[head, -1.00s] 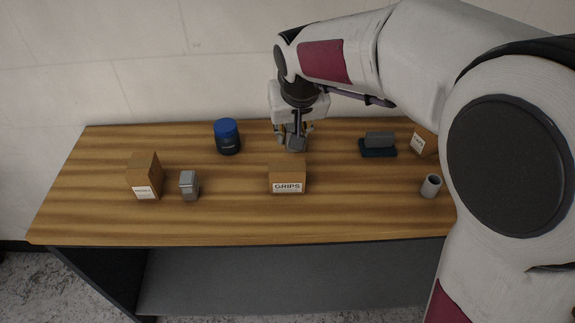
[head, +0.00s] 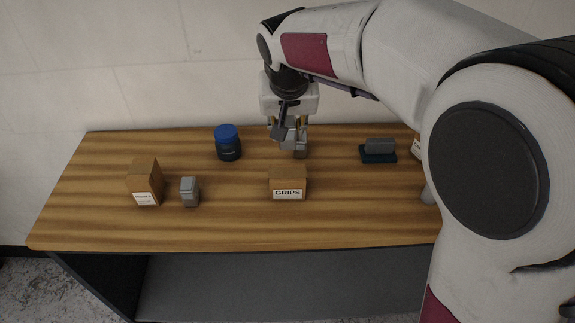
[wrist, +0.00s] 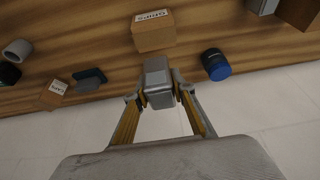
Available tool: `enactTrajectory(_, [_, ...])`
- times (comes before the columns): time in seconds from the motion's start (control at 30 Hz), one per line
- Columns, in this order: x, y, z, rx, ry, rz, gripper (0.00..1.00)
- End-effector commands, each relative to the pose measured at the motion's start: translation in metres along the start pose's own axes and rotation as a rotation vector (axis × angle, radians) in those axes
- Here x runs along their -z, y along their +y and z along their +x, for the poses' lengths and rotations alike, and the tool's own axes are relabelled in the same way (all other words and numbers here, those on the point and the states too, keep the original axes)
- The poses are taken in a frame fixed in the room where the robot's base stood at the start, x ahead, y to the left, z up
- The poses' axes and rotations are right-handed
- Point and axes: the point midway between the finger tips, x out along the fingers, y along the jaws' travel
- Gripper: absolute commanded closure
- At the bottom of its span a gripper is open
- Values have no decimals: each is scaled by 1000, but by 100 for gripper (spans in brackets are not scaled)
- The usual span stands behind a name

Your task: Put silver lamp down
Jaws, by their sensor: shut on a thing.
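The silver lamp (wrist: 157,80), a small grey block-like piece, sits between the fingertips of my gripper (wrist: 160,94) in the wrist view. In the head view my gripper (head: 290,138) is at the back middle of the bench, shut on the lamp (head: 300,150), behind the GRIPS box. The fingers hide part of the lamp. I cannot tell whether its underside touches the wood.
The GRIPS box (head: 287,184) stands in front on the wooden bench (head: 230,225). A blue-lidded jar (head: 228,143) is to the left, a dark tray with a grey block (head: 378,152) to the right. A brown box (head: 145,182) and another grey piece (head: 189,191) stand front left.

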Motion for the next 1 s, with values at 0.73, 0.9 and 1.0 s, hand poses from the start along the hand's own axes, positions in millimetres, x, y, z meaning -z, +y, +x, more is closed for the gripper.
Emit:
enactTrajectory(0.73, [-21, 0, 50, 0, 0, -1, 98])
enactTrajectory(0.9, [-23, 0, 54, 0, -2, -1, 98])
enactTrajectory(1.0, [-26, 0, 62, 0, -2, -1, 98])
